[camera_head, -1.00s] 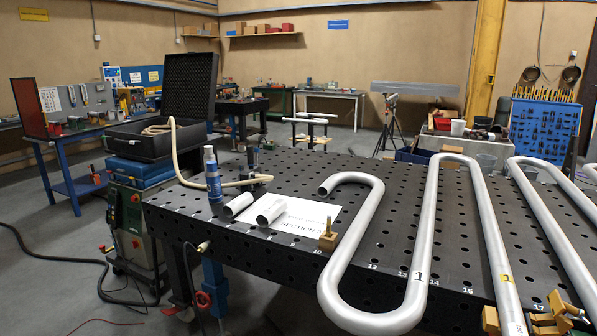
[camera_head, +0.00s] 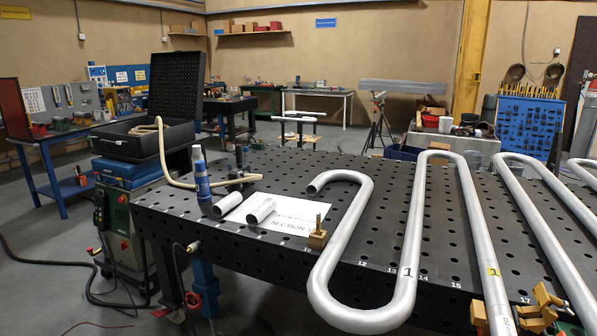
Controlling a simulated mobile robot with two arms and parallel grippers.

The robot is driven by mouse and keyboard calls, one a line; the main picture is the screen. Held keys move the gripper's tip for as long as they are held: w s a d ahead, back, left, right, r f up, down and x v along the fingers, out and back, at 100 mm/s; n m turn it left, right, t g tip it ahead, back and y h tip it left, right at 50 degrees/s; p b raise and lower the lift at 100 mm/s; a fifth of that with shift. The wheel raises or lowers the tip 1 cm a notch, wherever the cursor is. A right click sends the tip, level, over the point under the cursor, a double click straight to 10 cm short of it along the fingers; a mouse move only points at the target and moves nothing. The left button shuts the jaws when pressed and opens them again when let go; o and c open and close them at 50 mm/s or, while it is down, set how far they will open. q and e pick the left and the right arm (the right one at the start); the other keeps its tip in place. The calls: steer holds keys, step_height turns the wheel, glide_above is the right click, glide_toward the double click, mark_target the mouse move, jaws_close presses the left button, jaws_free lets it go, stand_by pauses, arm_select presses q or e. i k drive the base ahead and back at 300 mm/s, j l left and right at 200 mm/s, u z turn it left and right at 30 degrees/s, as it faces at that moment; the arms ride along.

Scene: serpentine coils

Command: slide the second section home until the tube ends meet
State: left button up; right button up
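A bent silver serpentine tube marked 1 (camera_head: 408,240) lies on the black perforated welding table (camera_head: 160,208). Its hooked open end (camera_head: 316,186) faces left, and it runs right through more bends to the picture's edge. A yellow-marked straight run (camera_head: 484,250) is part of the coils; I cannot tell from here which section it belongs to or where tube ends face each other. Two short cut tubes lie at the left, one (camera_head: 228,204) beside another (camera_head: 260,209), near a white sheet reading SECTION (camera_head: 292,212). Neither of my grippers shows.
Brass-coloured clamps stand at the table's front, one (camera_head: 318,236) by the hook and others (camera_head: 538,310) at the lower right. A blue bottle (camera_head: 201,176) stands at the table's left corner, near a pale hose (camera_head: 165,165). A green machine (camera_head: 118,225) stands left of the table.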

mark_target(585, 304)
steer(key=z, duration=0.45)
steer(key=k+l+z, duration=0.1)
steer(key=z, duration=0.4)
steer(key=l+z, duration=0.1)
steer(key=z, duration=0.35)
steer(key=k+l+z, duration=0.1)
steer(key=z, duration=0.35)
steer(key=j+u, duration=0.3)
